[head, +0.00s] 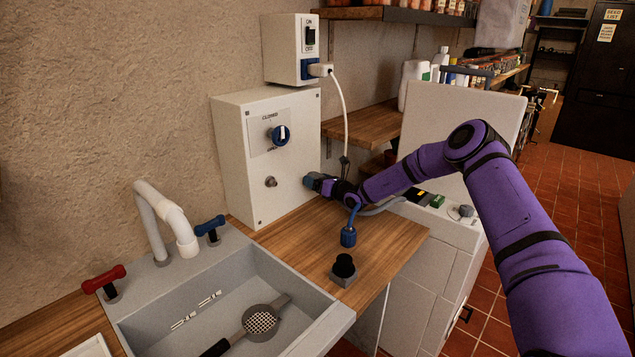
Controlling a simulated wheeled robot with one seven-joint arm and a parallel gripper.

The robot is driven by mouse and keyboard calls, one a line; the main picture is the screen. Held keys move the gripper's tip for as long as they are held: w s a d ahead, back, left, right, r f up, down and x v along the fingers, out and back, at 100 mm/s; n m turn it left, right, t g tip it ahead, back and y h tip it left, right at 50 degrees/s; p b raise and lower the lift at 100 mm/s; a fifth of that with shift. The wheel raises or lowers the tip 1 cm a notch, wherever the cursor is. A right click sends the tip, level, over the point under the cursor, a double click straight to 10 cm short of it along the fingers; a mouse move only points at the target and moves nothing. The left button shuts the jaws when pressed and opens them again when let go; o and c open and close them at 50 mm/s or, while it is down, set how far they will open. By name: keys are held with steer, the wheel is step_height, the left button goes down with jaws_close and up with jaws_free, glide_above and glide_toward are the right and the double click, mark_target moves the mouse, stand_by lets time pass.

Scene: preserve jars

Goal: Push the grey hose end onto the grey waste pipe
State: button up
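My gripper (322,184) is at the right side of the white wall box (245,160), fingers pointing left. A small grey-blue piece at its tip is close to the box, and I cannot tell whether it touches. The fingers are too small and dark to show whether they are shut on anything. A grey hose (385,207) runs from behind my gripper toward the white machine, and its end is hidden. I cannot clearly make out the grey waste pipe. A short grey stub (270,182) sticks out of the box's front. A blue hose end (348,237) is below my wrist.
The sink (330,318) with taps is at lower left. A switch box (293,48) with a plugged white cord is above. The white machine (435,225) has its lid raised.

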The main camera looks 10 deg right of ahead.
steer(key=v, duration=1)
steer(key=shift+s+d, duration=0.2)
steer(key=shift+s, duration=0.15)
steer(key=s+a+r+n+g, duration=0.5)
steer(key=s+r+n+g, duration=0.1)
steer(key=s+r+n, duration=0.5)
steer(key=s+a+r+n+g, duration=0.6)
steer(key=s+r+n, duration=0.4)
steer(key=s+r, duration=0.15)
steer(key=s+d+r+n+t+h, duration=0.1)
steer(key=s+d+r+n+h, duration=0.2)
steer(key=s, duration=0.8)
steer(key=s+d+r+n+h, duration=0.4)
steer(key=s+d, duration=0.2)
steer(key=s, duration=0.5)
steer(key=s+d+r+n+t+h, duration=0.1)
steer(key=s+d+r+n+h, duration=0.2)
steer(key=s, duration=0.9)
steer(key=shift+d+r+n+t+h, duration=0.3)
steer(key=shift+d+r+n, duration=0.25)
steer(key=shift+d, duration=0.35)
